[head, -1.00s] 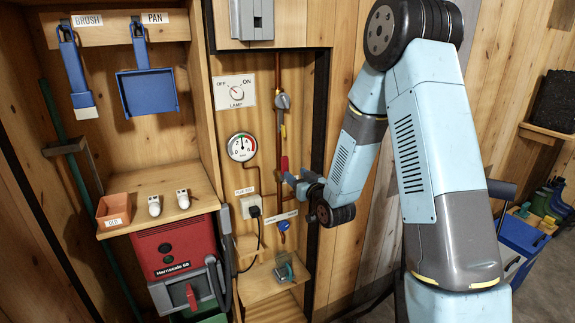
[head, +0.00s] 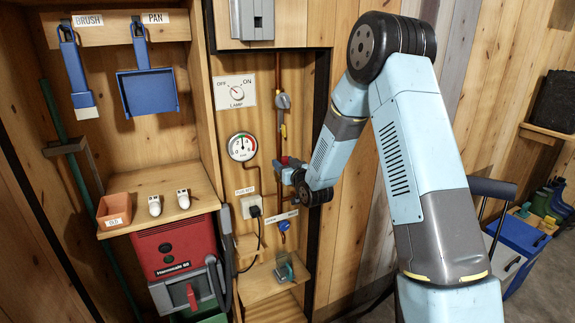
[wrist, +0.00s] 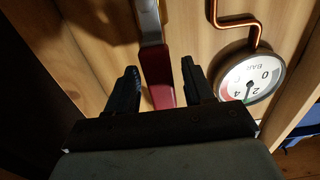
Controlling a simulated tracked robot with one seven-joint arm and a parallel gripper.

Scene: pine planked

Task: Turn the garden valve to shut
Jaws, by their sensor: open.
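A red lever handle (head: 284,160) sits on the copper pipe run at the wall panel, mostly hidden by my gripper (head: 289,171). In the wrist view the red handle (wrist: 158,82) lies between the fingers of my gripper (wrist: 159,67), with a grey metal stem beyond it. The fingers are apart, with a gap visible on each side of the handle. A valve with a blue knob (head: 284,225) sits lower on the pipe. The small labels (head: 283,216) above it are too small to read, so I cannot tell which valve is the garden one.
A pressure gauge (head: 242,147) is left of the pipe and shows close by in the wrist view (wrist: 250,78). A plugged socket (head: 252,207) and a lamp switch (head: 236,91) are also left. A small shelf (head: 268,285) is below. A dark post (head: 318,130) stands right.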

